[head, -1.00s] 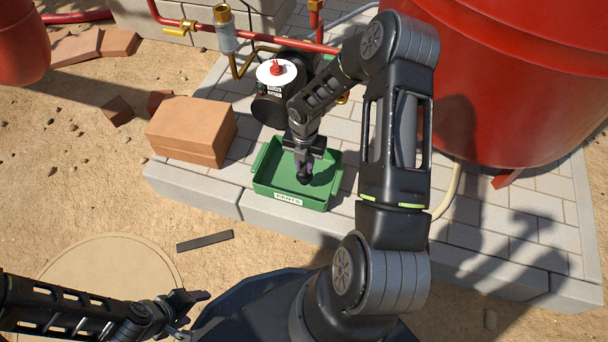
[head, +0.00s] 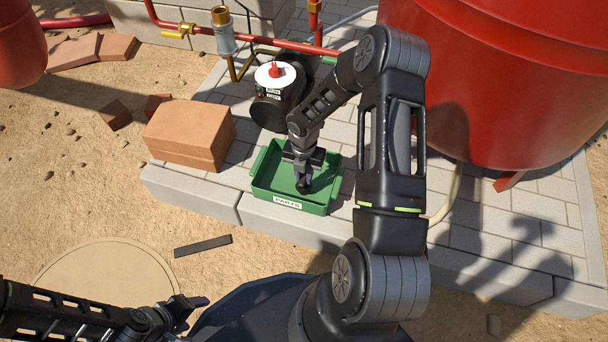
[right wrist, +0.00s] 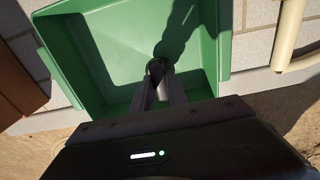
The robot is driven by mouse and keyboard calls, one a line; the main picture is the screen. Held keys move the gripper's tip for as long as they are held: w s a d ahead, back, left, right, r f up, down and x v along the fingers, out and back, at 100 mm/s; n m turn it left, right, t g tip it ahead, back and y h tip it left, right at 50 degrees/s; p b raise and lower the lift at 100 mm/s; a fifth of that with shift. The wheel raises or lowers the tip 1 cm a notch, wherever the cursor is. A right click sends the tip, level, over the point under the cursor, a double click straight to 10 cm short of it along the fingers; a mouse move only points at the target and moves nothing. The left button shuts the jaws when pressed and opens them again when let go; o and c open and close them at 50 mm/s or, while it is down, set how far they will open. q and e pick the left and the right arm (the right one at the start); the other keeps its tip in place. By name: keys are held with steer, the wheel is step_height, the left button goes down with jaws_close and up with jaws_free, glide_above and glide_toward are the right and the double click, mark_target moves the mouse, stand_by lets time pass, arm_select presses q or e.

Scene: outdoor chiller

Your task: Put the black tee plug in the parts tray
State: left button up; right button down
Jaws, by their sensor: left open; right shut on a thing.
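The green parts tray (head: 262,183) sits on the paved slab with its label facing front. My right gripper (head: 302,184) points down inside the tray's outline. It is shut on the black tee plug (head: 301,188), which is small and dark against the fingers. In the right wrist view the plug (right wrist: 157,68) shows between the fingertips, over the tray's floor (right wrist: 120,55). I cannot tell whether the plug touches the floor. My left gripper (head: 196,309) is open and empty at the lower left, low over the ground and away from the tray.
A large red tank (head: 510,80) is at the right. A dark flat bar (head: 203,246) lies on the sand.

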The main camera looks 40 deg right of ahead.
steer(key=c, duration=1.3)
jaws_free()
steer(key=shift+f, duration=0.15)
step_height(320, 180, up, 12)
steer(key=p, duration=0.5)
steer(key=shift+r+p, duration=0.2)
steer(key=shift+p, duration=0.15)
